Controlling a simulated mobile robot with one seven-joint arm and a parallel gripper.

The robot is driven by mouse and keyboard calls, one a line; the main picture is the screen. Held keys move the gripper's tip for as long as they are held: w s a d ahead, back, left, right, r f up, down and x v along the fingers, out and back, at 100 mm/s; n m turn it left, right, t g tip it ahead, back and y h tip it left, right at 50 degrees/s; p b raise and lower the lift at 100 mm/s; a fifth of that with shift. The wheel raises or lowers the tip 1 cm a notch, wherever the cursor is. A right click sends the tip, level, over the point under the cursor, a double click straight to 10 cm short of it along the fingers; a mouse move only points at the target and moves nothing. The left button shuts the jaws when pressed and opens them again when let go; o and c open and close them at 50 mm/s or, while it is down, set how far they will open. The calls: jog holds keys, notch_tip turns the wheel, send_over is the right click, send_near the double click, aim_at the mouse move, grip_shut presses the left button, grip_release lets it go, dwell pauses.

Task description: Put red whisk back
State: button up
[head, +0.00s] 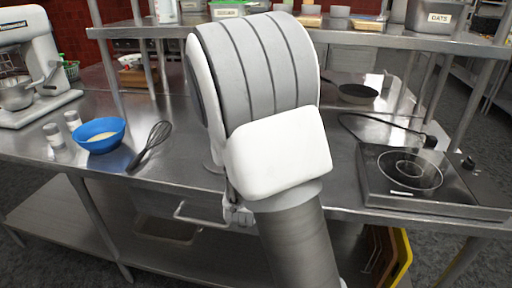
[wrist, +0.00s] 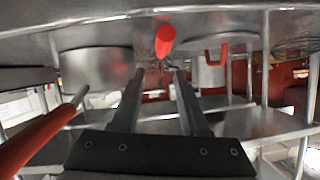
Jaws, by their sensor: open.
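My gripper (wrist: 160,72) is open, its two dark fingers apart with no object visible clamped between them. In the wrist view a short red rod end (wrist: 165,40), possibly the red whisk's handle, shows just above and beyond the fingertips; its other end is hidden. In the head view my arm covers the middle, and part of my gripper (head: 236,212) shows low at the counter's front edge. No red whisk is identifiable there. A dark wire whisk (head: 150,143) lies on the counter beside a blue bowl (head: 98,134).
The steel counter (head: 185,160) has bare room right of the dark whisk. A stand mixer (head: 35,65) stands at left, a hob (head: 415,178) and a pan (head: 357,93) at right. A metal drawer handle (head: 195,217) juts below the front edge. A long red bar (wrist: 40,125) crosses the wrist view's left.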

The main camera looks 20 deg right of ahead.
jog(key=x, duration=0.3)
jog(key=shift+a+f+b+x, duration=0.1)
jog(key=shift+f+b+x, duration=0.1)
jog(key=shift+x, duration=1.15)
jog(key=shift+a+f+b+x, duration=0.1)
jog(key=shift+f+b+x, duration=0.1)
jog(key=shift+x, duration=1.1)
jog(key=shift+s+r, duration=0.1)
jog(key=shift+c, duration=0.2)
grip_shut()
